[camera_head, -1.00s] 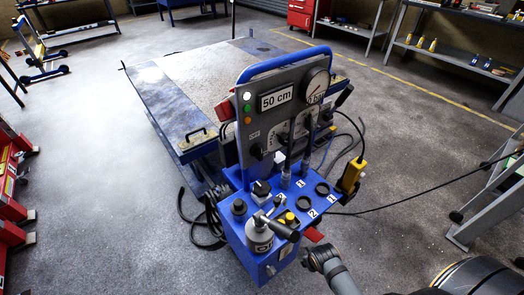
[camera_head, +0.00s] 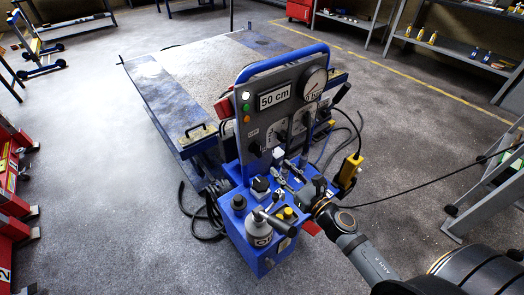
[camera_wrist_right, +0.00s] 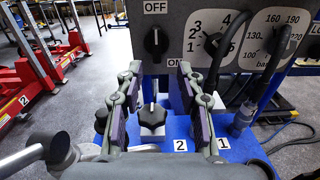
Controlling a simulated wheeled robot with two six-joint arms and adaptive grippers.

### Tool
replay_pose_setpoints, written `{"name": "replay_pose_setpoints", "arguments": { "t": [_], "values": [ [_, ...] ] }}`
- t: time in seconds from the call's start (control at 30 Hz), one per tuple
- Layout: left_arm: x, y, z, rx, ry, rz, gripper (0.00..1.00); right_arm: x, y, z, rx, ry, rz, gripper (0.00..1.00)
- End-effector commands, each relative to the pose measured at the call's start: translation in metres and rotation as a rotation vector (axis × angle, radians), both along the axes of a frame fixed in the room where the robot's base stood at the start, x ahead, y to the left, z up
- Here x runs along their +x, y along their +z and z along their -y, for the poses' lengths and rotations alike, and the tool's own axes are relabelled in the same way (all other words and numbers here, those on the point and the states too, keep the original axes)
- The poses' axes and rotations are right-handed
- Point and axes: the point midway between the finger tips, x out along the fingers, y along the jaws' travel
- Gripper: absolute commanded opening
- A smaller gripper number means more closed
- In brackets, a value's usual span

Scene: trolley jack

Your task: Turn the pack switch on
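The pack switch (camera_wrist_right: 156,42) is a black knob on the grey panel (camera_wrist_right: 200,12), with OFF printed above it and ON below right. Its pointer looks roughly upright, towards OFF. In the head view the switch (camera_head: 254,148) shows at the lower left of the panel. My right gripper (camera_head: 292,174) is over the blue box in front of the panel. In the right wrist view its two fingers (camera_wrist_right: 158,76) are apart, with nothing between the tips, and the switch appears beyond them. My left gripper is not in view.
A black star knob (camera_wrist_right: 152,120) stands on the blue box (camera_head: 235,220), low between my fingers in the wrist view. A silver canister (camera_head: 258,230) and a yellow-black pendant (camera_head: 350,170) are nearby. Hoses hang at the panel's right. The lift platform (camera_head: 165,95) lies behind.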

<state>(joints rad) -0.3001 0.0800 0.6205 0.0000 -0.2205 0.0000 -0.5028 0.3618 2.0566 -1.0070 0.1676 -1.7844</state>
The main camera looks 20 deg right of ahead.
Motion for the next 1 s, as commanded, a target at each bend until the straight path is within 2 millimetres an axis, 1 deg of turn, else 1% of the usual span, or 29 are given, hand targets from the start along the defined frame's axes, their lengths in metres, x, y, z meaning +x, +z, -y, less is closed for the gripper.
{"name": "replay_pose_setpoints", "arguments": {
  "t": [0.07, 0.17, 0.27, 0.37, 0.5, 0.6, 0.7, 0.83, 1.0],
  "values": [
    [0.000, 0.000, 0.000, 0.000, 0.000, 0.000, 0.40, -0.001, 0.000, -0.004, -0.039, 0.022, 0.015, 0.38],
    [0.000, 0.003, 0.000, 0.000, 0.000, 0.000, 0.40, 0.000, 0.002, -0.004, -0.042, 0.023, 0.017, 0.38],
    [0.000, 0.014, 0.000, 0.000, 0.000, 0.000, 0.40, 0.010, 0.006, -0.006, -0.039, 0.017, 0.019, 0.38],
    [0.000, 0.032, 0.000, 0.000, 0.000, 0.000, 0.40, 0.027, 0.011, -0.014, -0.032, 0.019, 0.018, 0.38],
    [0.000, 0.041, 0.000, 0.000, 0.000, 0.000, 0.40, 0.057, 0.006, -0.024, -0.033, 0.018, 0.017, 0.38],
    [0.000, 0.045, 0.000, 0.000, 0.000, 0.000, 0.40, 0.075, 0.005, -0.031, -0.033, 0.020, 0.016, 0.38],
    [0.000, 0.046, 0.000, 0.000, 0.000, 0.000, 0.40, 0.088, 0.002, -0.035, -0.034, 0.019, 0.015, 0.38],
    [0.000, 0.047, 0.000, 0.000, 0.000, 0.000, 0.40, 0.096, 0.001, -0.039, -0.036, 0.020, 0.015, 0.38],
    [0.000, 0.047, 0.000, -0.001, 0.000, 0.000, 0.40, 0.097, 0.000, -0.039, -0.036, 0.020, 0.014, 0.38]
  ]
}}
